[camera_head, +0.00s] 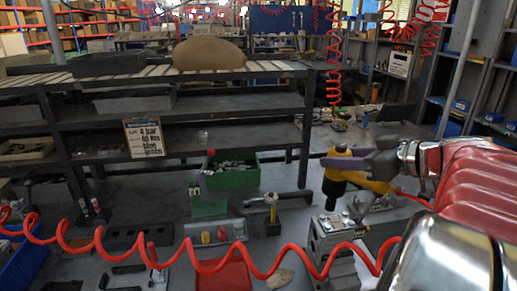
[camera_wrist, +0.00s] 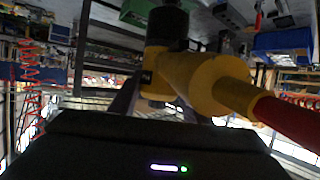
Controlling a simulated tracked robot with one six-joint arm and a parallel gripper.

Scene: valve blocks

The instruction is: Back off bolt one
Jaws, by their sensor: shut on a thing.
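A yellow air tool (camera_head: 362,179) with a dark nose is held in front of my arm at the right of the head view. My gripper (camera_head: 345,163), with grey and purple fingers, is shut on its body. The nose points down, above a grey valve block (camera_head: 333,238) with bolt-like round tops. A gap seems to show between nose and block, but I cannot tell its exact size. Which bolt is number one cannot be read. In the wrist view the yellow tool (camera_wrist: 205,82) crosses the middle, its black nose upward and a red hose (camera_wrist: 290,122) leaving right.
A red coiled hose (camera_head: 205,268) runs across the front. A green bin (camera_head: 232,172) of parts, a red tray (camera_head: 224,276) and a small hammer-like tool (camera_head: 271,207) stand left of the block. A shelf rack (camera_head: 215,110) with a sign (camera_head: 144,138) is behind.

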